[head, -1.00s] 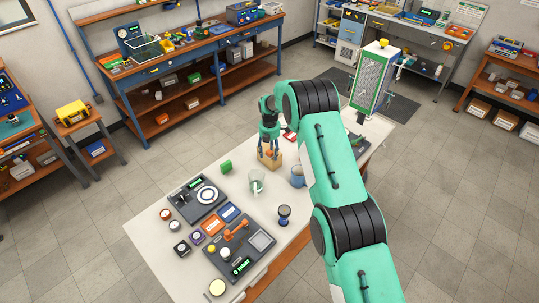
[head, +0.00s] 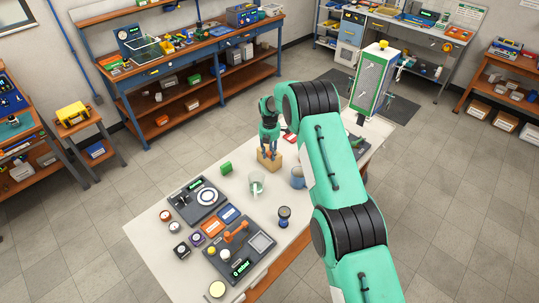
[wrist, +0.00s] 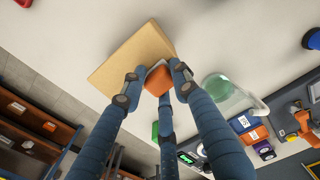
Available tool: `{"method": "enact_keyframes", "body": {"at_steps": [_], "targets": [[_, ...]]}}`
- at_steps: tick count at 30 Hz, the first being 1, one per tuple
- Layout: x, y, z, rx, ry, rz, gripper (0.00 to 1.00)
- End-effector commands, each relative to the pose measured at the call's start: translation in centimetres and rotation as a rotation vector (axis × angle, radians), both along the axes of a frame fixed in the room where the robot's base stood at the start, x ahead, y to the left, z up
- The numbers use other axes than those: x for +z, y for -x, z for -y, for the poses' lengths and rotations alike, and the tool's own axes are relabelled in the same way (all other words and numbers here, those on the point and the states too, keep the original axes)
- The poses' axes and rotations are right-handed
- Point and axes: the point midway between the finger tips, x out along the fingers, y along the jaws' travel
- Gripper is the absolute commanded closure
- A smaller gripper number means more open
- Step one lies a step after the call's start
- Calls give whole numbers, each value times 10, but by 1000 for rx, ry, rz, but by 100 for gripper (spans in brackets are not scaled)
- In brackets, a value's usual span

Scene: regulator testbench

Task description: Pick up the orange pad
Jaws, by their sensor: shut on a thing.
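The orange pad (wrist: 158,82) shows in the wrist view as a small orange piece with a pale grey side, between the fingertips of my gripper (wrist: 151,86). My gripper is shut on it. The fingers partly hide the pad. Its lower side is hidden, so I cannot tell whether it still touches the tan wooden block (wrist: 128,60) behind it. In the head view my gripper (head: 269,150) points down at the wooden block (head: 271,163) on the white table; the pad is too small to make out clearly there.
A clear glass (head: 257,184) and a blue-grey mug (head: 298,176) stand near the block. A green block (head: 226,168) lies to its left. A red item (head: 289,136) lies behind. Dark test devices (head: 240,249) and several small pieces fill the table's near end.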

Motion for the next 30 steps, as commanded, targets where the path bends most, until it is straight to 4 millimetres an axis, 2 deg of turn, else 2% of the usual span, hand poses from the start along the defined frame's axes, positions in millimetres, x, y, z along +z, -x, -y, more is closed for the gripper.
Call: {"method": "enact_keyframes", "body": {"at_steps": [8, 14, 30], "targets": [[14, 0, 0, 0, -1, 1, 91], [36, 0, 0, 0, -1, 2, 91], [41, 71, 14, 0, 1, -1, 91]]}}
